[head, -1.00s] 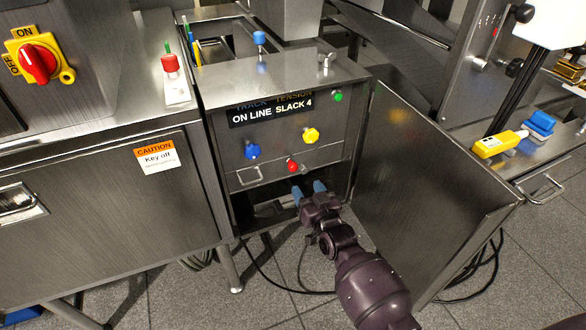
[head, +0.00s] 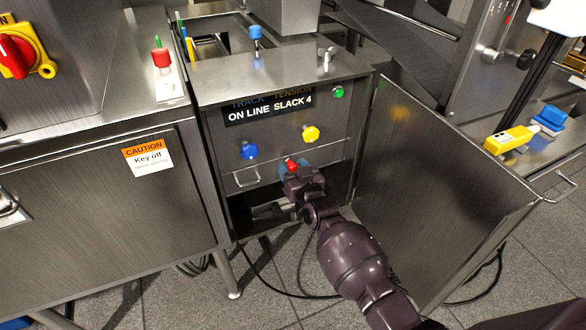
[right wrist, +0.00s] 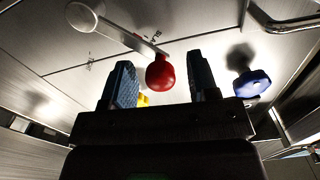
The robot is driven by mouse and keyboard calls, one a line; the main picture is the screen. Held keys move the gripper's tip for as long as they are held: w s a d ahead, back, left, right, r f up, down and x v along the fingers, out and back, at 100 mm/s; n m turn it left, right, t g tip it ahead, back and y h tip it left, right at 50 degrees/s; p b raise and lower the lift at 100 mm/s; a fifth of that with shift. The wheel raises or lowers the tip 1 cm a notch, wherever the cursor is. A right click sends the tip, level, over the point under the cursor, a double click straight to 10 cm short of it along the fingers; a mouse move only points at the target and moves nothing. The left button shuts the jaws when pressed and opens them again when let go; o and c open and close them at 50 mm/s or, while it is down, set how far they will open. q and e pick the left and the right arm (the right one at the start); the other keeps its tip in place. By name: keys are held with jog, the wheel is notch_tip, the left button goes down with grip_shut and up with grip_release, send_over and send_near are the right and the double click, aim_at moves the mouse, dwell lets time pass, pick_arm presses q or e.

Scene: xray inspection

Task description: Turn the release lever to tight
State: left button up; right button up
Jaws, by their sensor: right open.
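The red ball knob (head: 291,164) is low on the front panel of the open steel cabinet, just in front of my right gripper (head: 296,171). In the right wrist view the knob (right wrist: 160,71) shows between the two blue fingers of my open right gripper (right wrist: 160,80), with a gap on either side. A flat metal lever arm (right wrist: 132,38) runs from the knob up and left to a round pale end. The small marks beside the arm are too small to read. My left gripper is out of view.
A blue knob (head: 249,150) and a yellow knob (head: 311,133) sit on the same panel, with a wire handle (head: 246,179) at lower left. The open cabinet door (head: 430,190) stands to the right of my arm. A dark opening lies below the panel.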

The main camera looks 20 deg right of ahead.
jog(key=shift+c, duration=0.3)
grip_shut()
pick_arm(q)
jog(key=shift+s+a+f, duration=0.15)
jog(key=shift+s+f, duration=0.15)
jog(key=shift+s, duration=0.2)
